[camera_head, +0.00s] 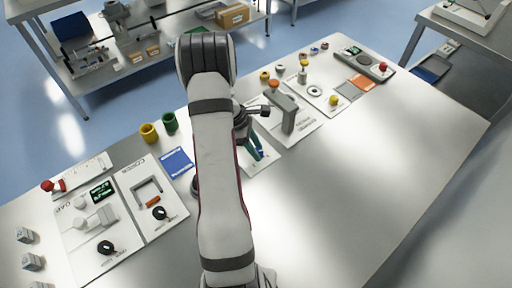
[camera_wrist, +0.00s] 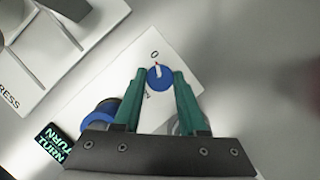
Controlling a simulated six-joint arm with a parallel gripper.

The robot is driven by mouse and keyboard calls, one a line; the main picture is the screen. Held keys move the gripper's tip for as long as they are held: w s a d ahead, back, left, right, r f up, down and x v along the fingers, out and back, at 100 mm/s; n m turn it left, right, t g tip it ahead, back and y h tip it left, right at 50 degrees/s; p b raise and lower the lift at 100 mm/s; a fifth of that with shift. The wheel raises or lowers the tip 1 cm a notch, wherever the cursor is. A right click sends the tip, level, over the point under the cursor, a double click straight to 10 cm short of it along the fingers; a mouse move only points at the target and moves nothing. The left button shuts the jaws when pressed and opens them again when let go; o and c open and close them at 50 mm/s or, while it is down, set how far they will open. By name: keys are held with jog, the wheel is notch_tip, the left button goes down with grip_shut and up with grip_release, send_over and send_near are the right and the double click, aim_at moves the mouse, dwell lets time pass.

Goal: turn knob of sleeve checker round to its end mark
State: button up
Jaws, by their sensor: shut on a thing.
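The blue knob (camera_wrist: 159,79) shows in the wrist view, with a white pointer bar that has a red tip. The pointer is turned toward the top, close to a printed 0. Another small printed mark lies below left of the knob, too small to read surely. The knob sits on a white plate (camera_wrist: 188,50), which shows in the head view (camera_head: 268,164) too. My gripper (camera_wrist: 160,72) has green fingers, one on each side of the knob, shut on it. In the head view my gripper (camera_head: 257,153) is over this plate, and the knob cannot be made out there.
A blue cylinder (camera_wrist: 99,117) and a small display reading TURN (camera_wrist: 53,146) are beside the left finger. A grey press (camera_head: 283,108) stands close behind my gripper. A blue pad (camera_head: 176,162) lies to the left. The table at right front is clear.

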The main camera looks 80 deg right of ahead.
jog(key=shift+m, duration=0.3)
grip_shut()
jog(key=m+y, duration=0.1)
jog(key=m, duration=0.1)
jog(key=m+y, duration=0.1)
jog(key=m, duration=0.2)
jog(key=shift+d+m, duration=0.2)
jog(key=shift+m, duration=0.1)
jog(key=m+t+y, duration=0.1)
jog(key=m, duration=0.2)
jog(key=m+t+y, duration=0.1)
jog(key=m, duration=0.2)
jog(key=shift+s+d, duration=0.1)
jog(key=shift+s, duration=0.05)
jog(key=m+t, duration=0.1)
jog(key=m, duration=0.2)
jog(key=m+t, duration=0.1)
jog(key=m, duration=0.2)
jog(key=shift+s+m+t+y, duration=0.15)
jog(key=shift+m+t+y, duration=0.15)
jog(key=shift+t, duration=0.1)
jog(key=m+t, duration=0.1)
jog(key=m, duration=0.2)
jog(key=m+t, duration=0.1)
jog(key=m, duration=0.1)
jog(key=shift+s+m+h, duration=0.15)
jog(key=shift+m+h, duration=0.25)
jog(key=o, duration=1.1)
grip_release()
